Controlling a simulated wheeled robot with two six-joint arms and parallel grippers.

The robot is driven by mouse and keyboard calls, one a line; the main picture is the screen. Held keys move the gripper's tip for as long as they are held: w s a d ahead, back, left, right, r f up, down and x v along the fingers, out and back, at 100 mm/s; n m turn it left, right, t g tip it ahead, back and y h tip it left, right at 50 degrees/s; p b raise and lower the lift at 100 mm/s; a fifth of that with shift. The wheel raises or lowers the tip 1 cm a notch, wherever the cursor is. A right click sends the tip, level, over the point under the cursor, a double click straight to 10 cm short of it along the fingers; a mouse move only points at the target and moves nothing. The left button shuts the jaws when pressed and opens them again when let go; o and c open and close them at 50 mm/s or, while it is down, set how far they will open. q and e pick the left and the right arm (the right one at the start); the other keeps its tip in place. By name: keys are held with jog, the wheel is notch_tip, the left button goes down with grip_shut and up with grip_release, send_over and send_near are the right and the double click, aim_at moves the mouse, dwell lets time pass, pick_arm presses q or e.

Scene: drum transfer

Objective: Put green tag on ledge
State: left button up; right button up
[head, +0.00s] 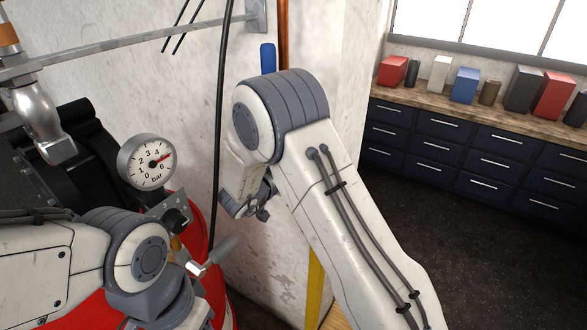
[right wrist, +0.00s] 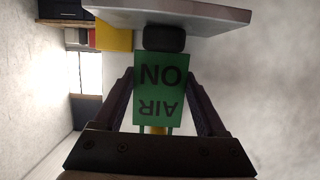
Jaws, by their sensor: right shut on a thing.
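The green tag (right wrist: 161,85) shows in the right wrist view, with "AIR ON" upside down in dark letters. My right gripper (right wrist: 162,95) is shut on it, one dark finger on each side. A light grey slab (right wrist: 185,16), which may be the ledge, crosses the top of that view. A small black block (right wrist: 163,38) shows between tag and slab; I cannot tell whether they touch. In the head view my right arm hides the tag and most of the gripper near the wall. My left arm comes in at lower left; its gripper is not visible.
A pressure gauge (head: 147,162) and a grey lever (head: 213,257) stand by a red drum (head: 213,289) at left. A black cable (head: 219,110) hangs along the pale wall (head: 187,95). Drawer cabinets (head: 480,150) stand at right, beyond open dark floor.

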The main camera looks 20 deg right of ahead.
jog(key=shift+f, duration=0.1)
jog(key=o, duration=1.4)
jog(key=shift+o, duration=0.2)
jog(key=b+v, duration=0.2)
jog(key=v, duration=0.5)
jog(key=shift+s+a+r+b, duration=0.2)
jog(key=shift+r+b, duration=0.05)
jog(key=shift+b, duration=0.05)
